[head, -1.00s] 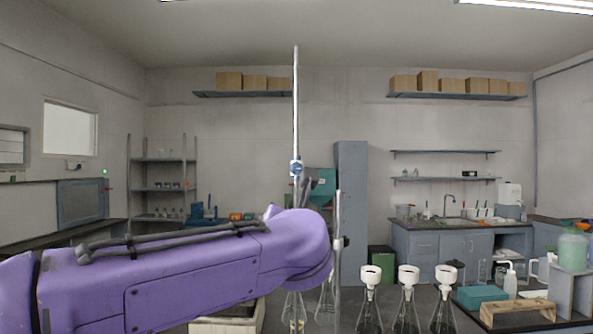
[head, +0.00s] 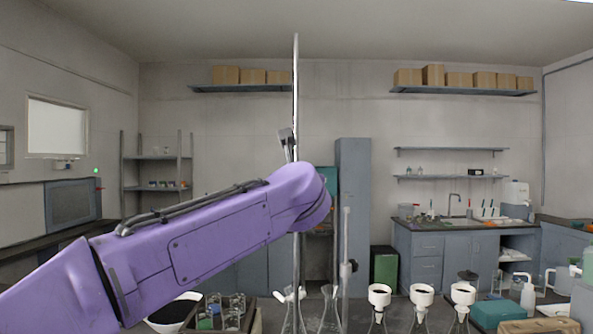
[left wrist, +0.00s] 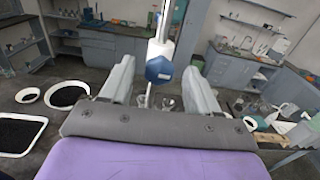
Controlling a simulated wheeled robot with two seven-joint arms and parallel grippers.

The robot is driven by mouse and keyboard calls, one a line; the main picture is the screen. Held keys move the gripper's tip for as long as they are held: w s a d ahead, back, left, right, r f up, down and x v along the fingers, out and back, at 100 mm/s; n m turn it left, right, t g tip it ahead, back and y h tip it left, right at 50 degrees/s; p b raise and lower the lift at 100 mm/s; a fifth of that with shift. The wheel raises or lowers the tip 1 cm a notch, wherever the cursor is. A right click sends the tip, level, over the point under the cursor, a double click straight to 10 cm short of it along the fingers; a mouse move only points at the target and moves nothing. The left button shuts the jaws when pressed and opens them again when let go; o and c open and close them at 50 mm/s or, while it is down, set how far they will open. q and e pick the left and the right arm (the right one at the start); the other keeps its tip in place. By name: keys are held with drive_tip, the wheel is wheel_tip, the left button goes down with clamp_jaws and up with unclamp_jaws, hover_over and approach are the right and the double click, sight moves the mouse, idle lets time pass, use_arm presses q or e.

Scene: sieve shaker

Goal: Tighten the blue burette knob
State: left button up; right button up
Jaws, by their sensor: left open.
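The blue knob (left wrist: 158,69) sits on a white fitting on the upright metal rod, which shows in the head view (head: 296,85). In the left wrist view the knob lies between the two fingers of my left gripper (left wrist: 160,88), with a visible gap on each side. The gripper is open and holds nothing. In the head view my left gripper (head: 287,145) is raised at the rod, and the knob is hidden there behind the gripper and arm. My right gripper is not in view.
Flasks with white funnels (head: 421,295) stand to the right of the rod. A thinner upright with a dark clamp (head: 347,268) is close on its right. A bowl of black material (head: 176,311) and small jars (head: 231,312) are below my arm.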

use_arm(q)
drive_tip(key=shift+w+r, duration=0.15)
drive_tip(key=shift+w, duration=0.25)
drive_tip(key=c, duration=1)
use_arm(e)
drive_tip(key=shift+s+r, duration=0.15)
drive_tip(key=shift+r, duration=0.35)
